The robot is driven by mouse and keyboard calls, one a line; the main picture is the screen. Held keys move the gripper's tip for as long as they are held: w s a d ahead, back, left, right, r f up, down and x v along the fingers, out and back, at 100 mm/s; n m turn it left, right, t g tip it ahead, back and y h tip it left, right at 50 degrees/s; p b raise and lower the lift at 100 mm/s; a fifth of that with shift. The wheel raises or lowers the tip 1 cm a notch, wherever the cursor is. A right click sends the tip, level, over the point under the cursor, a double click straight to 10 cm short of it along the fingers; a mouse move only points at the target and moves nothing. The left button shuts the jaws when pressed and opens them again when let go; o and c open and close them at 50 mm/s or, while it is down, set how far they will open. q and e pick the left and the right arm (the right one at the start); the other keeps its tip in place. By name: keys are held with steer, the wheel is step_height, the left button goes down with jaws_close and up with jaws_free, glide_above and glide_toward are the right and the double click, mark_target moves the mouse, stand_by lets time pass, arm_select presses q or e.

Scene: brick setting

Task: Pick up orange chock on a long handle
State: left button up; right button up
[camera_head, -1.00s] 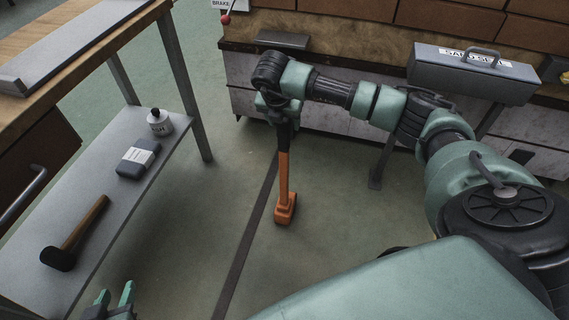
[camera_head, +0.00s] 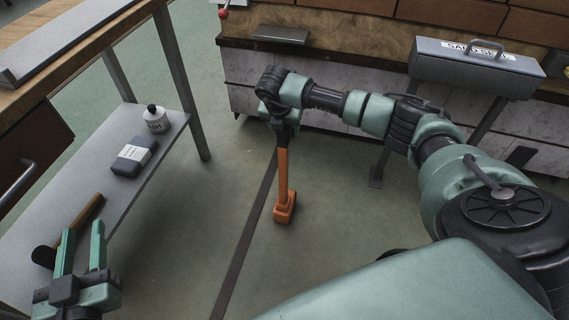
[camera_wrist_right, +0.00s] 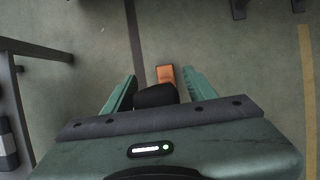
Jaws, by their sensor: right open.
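The orange chock (camera_head: 285,211) stands on the floor with its long orange handle rising nearly upright to a black grip. In the right wrist view the chock's orange block (camera_wrist_right: 165,75) shows beyond the fingers. My right gripper (camera_head: 283,122) is above the chock at the handle's top; its fingers partly hide the grip. In the right wrist view my right gripper (camera_wrist_right: 163,88) is open, with the black grip end (camera_wrist_right: 156,96) between its fingers and a gap visible. My left gripper (camera_head: 84,238) is open and empty at lower left, in front of the low shelf.
The grey shelf (camera_head: 100,170) at left holds a white bottle (camera_head: 156,120), a dark box (camera_head: 134,157) and a wooden-handled mallet (camera_head: 88,211), partly hidden by my left gripper. A grey case (camera_head: 475,68) stands at the back right. Floor around the chock is clear.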

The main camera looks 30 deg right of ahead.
jaws_close()
stand_by(1.4)
steer(key=shift+w+r, duration=0.15)
steer(key=shift+r, duration=0.05)
